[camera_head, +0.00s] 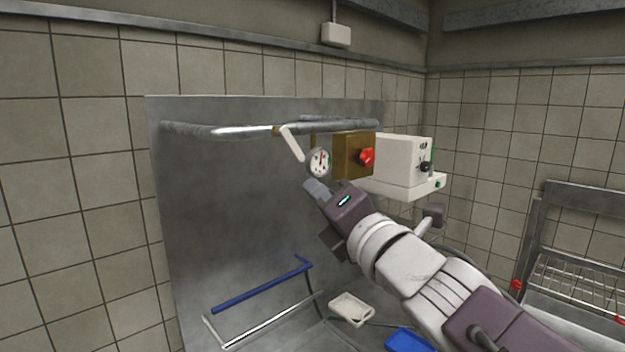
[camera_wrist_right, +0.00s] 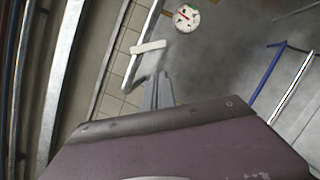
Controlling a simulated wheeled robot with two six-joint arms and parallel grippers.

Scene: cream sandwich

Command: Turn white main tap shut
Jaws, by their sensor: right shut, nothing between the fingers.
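The white main tap (camera_head: 292,143) is a white lever on the grey metal pipe (camera_head: 245,131) along the steel back panel. It slants down and to the right from the pipe, left of a round gauge (camera_head: 319,161). In the right wrist view the white lever (camera_wrist_right: 149,47) lies across the pipe, just beyond my fingertips. My right gripper (camera_head: 315,188) is shut and empty, below the lever and gauge. Its closed fingers (camera_wrist_right: 158,88) point towards the lever; a small gap seems to show between them. My left gripper is not in view.
A brass box with a red knob (camera_head: 366,157) and a white control box (camera_head: 403,165) stand right of the gauge. Below are a blue rail (camera_head: 262,286), a white rail (camera_head: 262,327), a white tray (camera_head: 351,309) and a blue tray (camera_head: 408,340). A wire rack (camera_head: 580,281) stands at the right.

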